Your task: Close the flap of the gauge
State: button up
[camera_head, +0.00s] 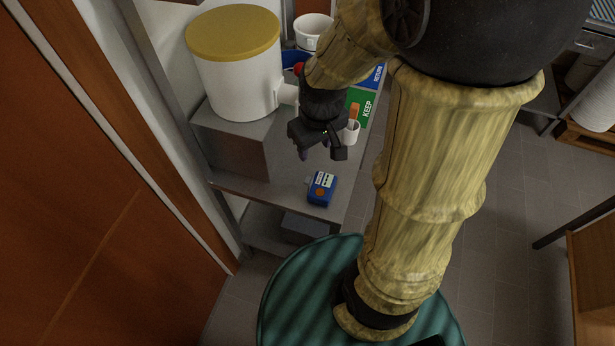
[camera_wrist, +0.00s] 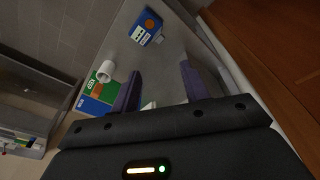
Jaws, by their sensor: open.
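The gauge is probably the small blue device (camera_head: 321,188) with a white panel and an orange round spot, lying near the front edge of the grey metal shelf. It also shows at the top of the wrist view (camera_wrist: 146,27). Its flap is too small to make out, so I cannot tell how it stands. My gripper (camera_head: 321,151) is open and empty above the shelf, behind the blue device and apart from it. In the wrist view the two fingers (camera_wrist: 160,86) are spread with the shelf surface between them.
A white tank with a yellow lid (camera_head: 235,65) stands on a grey block at the shelf's back left. A white cup (camera_head: 351,132) and a green-and-blue sign reading KEEP (camera_head: 364,108) are close right of my gripper. The shelf around the blue device is clear.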

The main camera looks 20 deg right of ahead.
aim_at(307, 179)
jog(key=w+f+n+g+b, duration=0.1)
jog(key=w+f+n+b, duration=0.1)
jog(key=w+n, duration=0.3)
jog(key=shift+w+a+f+n+g, duration=0.15)
jog(key=shift+w+f+n+g, duration=0.2)
jog(key=shift+n, duration=0.85)
jog(key=shift+f, duration=0.1)
jog(key=f+p, duration=0.1)
jog(key=f, duration=1.6)
jog(key=shift+s+f, duration=0.15)
jog(key=shift+s, duration=0.05)
